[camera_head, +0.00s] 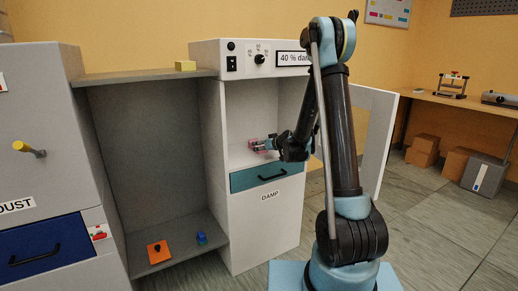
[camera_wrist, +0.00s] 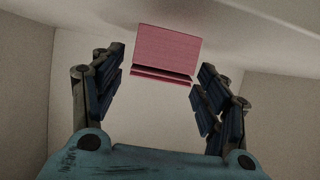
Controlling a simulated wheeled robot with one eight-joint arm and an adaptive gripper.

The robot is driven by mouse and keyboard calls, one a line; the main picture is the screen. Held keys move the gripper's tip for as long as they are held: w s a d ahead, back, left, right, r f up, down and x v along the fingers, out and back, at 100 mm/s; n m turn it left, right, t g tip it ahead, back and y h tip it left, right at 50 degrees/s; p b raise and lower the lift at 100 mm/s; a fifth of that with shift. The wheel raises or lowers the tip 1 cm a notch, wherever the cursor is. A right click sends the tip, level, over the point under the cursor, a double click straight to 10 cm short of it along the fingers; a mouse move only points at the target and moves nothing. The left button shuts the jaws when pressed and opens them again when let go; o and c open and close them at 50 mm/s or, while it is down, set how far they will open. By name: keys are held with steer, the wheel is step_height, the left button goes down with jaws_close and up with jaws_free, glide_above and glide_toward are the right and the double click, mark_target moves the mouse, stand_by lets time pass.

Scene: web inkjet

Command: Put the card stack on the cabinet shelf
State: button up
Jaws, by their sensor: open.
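A pink card stack (camera_wrist: 168,46) is in the upper middle of the wrist view, in front of my fingertips. A thin dark gap shows along its lower edge. My gripper (camera_wrist: 161,64) is open, with one finger on each side of the stack's near end and visible space at both sides. In the head view my gripper (camera_head: 262,146) is inside the open white cabinet (camera_head: 243,100), low over its shelf (camera_head: 238,160). Pink parts of the stack show around the fingers there. Whether the stack rests on the shelf is hard to tell.
The cabinet's door (camera_head: 372,125) stands open to the right. A teal drawer (camera_head: 262,175) marked DAMP is shut below the shelf. A grey open bay (camera_head: 150,150) to the left holds an orange plate (camera_head: 160,256) and a blue object (camera_head: 201,239). A yellow block (camera_head: 185,66) lies on top.

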steer(key=s+d+r+m+g+h, duration=0.15)
steer(key=s+d, duration=0.25)
steer(key=s, duration=0.5)
steer(key=s+d+r+g, duration=0.1)
steer(key=s+d+r, duration=0.1)
steer(key=s+d, duration=0.45)
steer(key=s+d+r+g+h, duration=0.1)
steer(key=s+d+r+g, duration=0.15)
steer(key=s, duration=0.85)
steer(key=s+d+f+m+g+h, duration=0.1)
steer(key=s+d, duration=0.3)
steer(key=s, duration=0.4)
steer(key=s+d+f+m+g+h, duration=0.1)
steer(key=s+d+f+m+h, duration=0.1)
steer(key=s, duration=0.7)
steer(key=s+d+f+m+g+h, duration=0.2)
steer(key=s+d, duration=0.3)
steer(key=s, duration=0.3)
steer(key=shift+s+d+f, duration=0.15)
steer(key=shift+d+f, duration=0.25)
steer(key=shift+f, duration=0.45)
steer(key=shift+w+f, duration=0.2)
steer(key=shift+w, duration=0.35)
